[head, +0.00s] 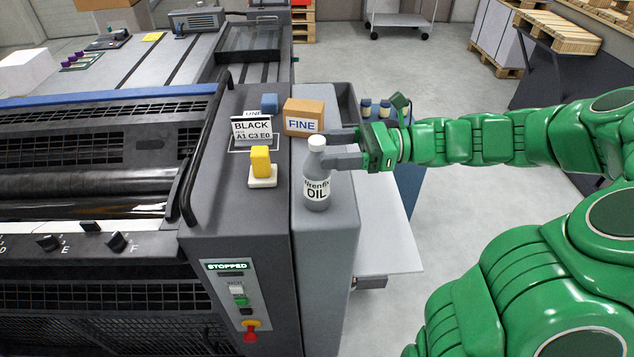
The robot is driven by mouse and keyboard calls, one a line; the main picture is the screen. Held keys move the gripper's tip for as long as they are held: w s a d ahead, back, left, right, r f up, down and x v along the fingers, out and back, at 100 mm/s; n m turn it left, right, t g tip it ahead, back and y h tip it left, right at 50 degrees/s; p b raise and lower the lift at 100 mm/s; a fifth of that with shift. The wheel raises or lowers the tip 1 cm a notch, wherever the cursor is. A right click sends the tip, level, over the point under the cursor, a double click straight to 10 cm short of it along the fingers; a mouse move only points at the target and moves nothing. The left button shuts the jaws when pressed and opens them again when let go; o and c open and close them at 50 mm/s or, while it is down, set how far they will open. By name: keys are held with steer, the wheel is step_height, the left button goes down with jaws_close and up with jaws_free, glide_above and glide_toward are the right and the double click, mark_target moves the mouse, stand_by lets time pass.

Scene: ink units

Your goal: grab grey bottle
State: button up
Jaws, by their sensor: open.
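The grey bottle (317,184) has a white cap and a label that reads OIL. It stands upright on the grey top at the right end of the press. My gripper (334,149) reaches in from the right at the height of the bottle's upper part. Its fingers are apart, one behind the bottle and one close by its right side. I cannot tell whether either finger touches the bottle. The rest of my green arm extends to the right.
A yellow block on a white base (262,170) stands left of the bottle. A control panel reading STOPPED (233,290) is on the press front. Open floor lies beyond, at the back.

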mark_target(310, 148)
steer(key=shift+w+a+r, duration=0.15)
steer(key=shift+a, duration=2.3)
steer(key=shift+c, duration=0.3)
jaws_close()
